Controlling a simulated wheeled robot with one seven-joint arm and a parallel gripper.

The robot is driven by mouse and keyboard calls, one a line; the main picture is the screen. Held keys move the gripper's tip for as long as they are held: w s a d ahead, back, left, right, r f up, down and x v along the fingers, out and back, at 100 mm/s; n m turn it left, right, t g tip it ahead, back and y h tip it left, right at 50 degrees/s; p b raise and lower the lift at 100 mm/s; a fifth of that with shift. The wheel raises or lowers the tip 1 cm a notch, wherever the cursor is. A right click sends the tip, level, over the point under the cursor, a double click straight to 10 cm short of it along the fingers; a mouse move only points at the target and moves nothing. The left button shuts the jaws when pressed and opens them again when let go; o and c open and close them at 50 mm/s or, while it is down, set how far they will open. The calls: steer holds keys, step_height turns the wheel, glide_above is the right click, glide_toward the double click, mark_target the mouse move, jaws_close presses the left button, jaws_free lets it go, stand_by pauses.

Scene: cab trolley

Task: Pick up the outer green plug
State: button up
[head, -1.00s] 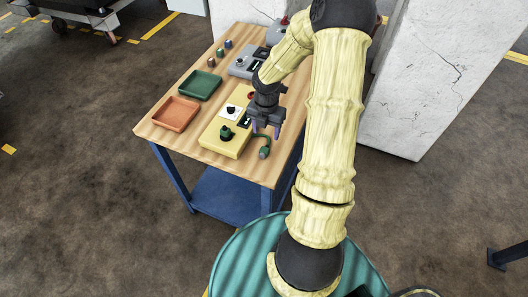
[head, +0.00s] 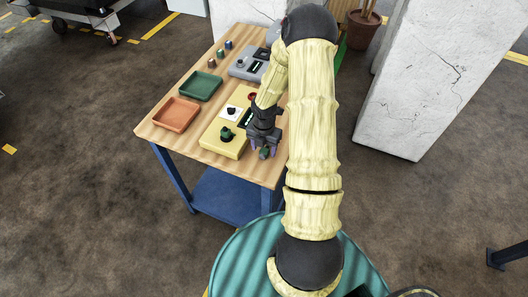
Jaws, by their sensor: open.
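The green plug (head: 264,154) lies on the wooden table top beside the yellow control box, close to the table's right front edge. My gripper (head: 264,149) is open and points down over the plug, with a purple-tipped finger to either side of it. I cannot tell whether the fingers touch it. The gripper hides the plug's upper part and most of its cord. The yellow box (head: 211,140) carries a dark green knob-like part (head: 227,133), a white plate with a black knob (head: 232,111) and a red button (head: 252,97).
An orange tray (head: 175,114) and a green tray (head: 200,86) lie left of the box. A grey control box (head: 243,69) and several small coloured pegs (head: 220,54) stand farther back. A white pillar (head: 415,90) rises right of the table.

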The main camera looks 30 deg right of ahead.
mark_target(264, 150)
steer(key=shift+f, duration=0.7)
steer(key=shift+c, duration=0.3)
jaws_close()
step_height(264, 150, up, 10)
stand_by(0.7)
